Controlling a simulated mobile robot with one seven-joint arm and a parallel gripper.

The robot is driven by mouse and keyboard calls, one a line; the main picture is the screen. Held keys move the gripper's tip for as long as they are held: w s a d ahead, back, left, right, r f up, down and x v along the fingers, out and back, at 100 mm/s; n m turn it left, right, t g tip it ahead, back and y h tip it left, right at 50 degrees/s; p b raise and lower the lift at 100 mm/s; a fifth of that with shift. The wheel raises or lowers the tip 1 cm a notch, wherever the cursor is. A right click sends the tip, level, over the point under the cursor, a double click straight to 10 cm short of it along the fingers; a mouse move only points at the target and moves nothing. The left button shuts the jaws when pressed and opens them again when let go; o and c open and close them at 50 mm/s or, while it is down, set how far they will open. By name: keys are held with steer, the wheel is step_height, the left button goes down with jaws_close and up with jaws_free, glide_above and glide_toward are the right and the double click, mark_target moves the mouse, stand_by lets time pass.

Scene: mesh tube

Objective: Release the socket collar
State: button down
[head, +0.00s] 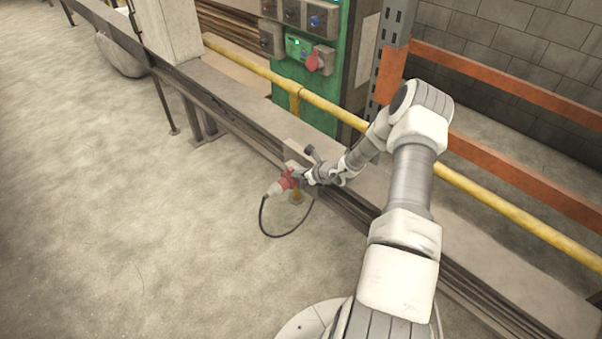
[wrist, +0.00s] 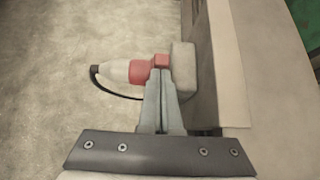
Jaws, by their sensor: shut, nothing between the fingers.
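The red socket collar (wrist: 141,70) sits between a white plug body (wrist: 115,70) and a light grey box (wrist: 183,70) in the wrist view. In the head view the red collar (head: 288,179) shows low beside the rail, with the pale plug (head: 274,189) at its left. My gripper (wrist: 161,72) is shut, its two fingers together and empty. Its tips reach the collar's right part, by the grey box. I cannot tell whether they touch it. The fingers hide the lower right of the collar.
A black cable (head: 264,222) loops from the plug. A yellow rail (head: 330,106) and a low beam (head: 240,116) run across behind the socket. A green control panel (head: 335,70) and an orange rack (head: 500,175) stand beyond. The concrete floor (head: 120,220) at left is open.

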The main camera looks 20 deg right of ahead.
steer(key=shift+f, duration=0.1)
steer(key=shift+r+p, duration=0.4)
steer(key=shift+r, duration=0.45)
steer(key=shift+s, duration=0.1)
